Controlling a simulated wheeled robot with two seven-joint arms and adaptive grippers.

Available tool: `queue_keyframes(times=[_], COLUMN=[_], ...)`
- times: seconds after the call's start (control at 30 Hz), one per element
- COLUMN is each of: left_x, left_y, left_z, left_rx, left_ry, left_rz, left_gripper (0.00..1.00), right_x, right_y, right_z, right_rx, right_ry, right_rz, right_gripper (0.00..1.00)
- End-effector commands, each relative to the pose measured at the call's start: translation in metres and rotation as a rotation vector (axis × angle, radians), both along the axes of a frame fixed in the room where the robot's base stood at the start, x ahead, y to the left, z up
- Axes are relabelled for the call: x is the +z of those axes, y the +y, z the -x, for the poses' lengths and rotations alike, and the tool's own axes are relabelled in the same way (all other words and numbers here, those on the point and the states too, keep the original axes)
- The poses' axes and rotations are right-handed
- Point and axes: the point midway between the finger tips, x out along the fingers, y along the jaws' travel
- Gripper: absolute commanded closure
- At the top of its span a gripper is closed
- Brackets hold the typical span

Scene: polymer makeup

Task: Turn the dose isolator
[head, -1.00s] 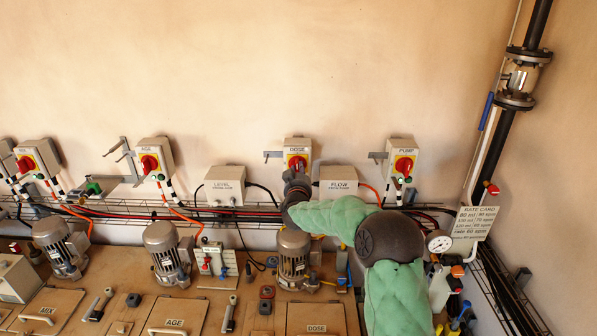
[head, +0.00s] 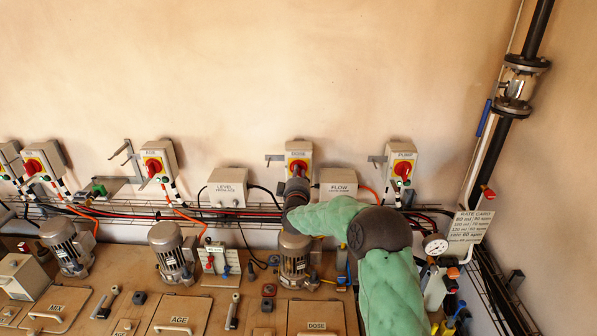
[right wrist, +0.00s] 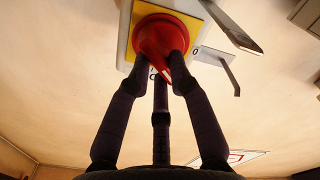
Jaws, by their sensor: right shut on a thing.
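The dose isolator (head: 299,147) is a pale box on the back wall with a yellow plate and a red rotary handle. In the right wrist view its red handle (right wrist: 158,32) fills the top middle, in front of the yellow plate (right wrist: 193,12). My right gripper (head: 297,178) reaches up to it from below. In the right wrist view the fingers of my right gripper (right wrist: 157,72) are shut on the handle's grip, one on each side. A "0" mark shows to the right of the handle. The fingers hide part of the grip. My left gripper is not in view.
The pump isolator (head: 403,165) hangs to the right, the age isolator (head: 159,163) to the left. The level box (head: 228,187) and flow box (head: 338,182) flank my arm. A metal bracket (right wrist: 230,65) sits close beside the handle. Cables run along a wire tray below.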

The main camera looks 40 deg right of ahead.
Motion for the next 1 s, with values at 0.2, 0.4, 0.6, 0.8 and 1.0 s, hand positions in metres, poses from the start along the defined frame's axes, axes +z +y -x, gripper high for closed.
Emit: queue_keyframes(times=[0.2, 0.4, 0.6, 0.8, 1.0], left_x=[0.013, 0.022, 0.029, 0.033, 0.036], left_y=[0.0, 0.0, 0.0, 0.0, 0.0], left_z=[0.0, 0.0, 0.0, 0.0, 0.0], left_rx=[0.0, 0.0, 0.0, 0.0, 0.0], left_ry=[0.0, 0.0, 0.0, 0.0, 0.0], left_rz=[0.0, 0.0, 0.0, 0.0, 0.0], left_gripper=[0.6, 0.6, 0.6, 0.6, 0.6], right_x=[0.001, -0.001, -0.002, -0.002, -0.003], right_y=[0.001, 0.002, 0.003, 0.003, 0.003], right_z=[-0.001, -0.002, -0.002, -0.002, -0.003], right_rx=[0.001, 0.001, 0.001, 0.001, 0.001], right_ry=[0.133, 0.252, 0.351, 0.422, 0.463], right_rz=[0.156, 0.295, 0.414, 0.501, 0.549], right_gripper=[1.0, 1.0, 1.0, 1.0, 1.0])
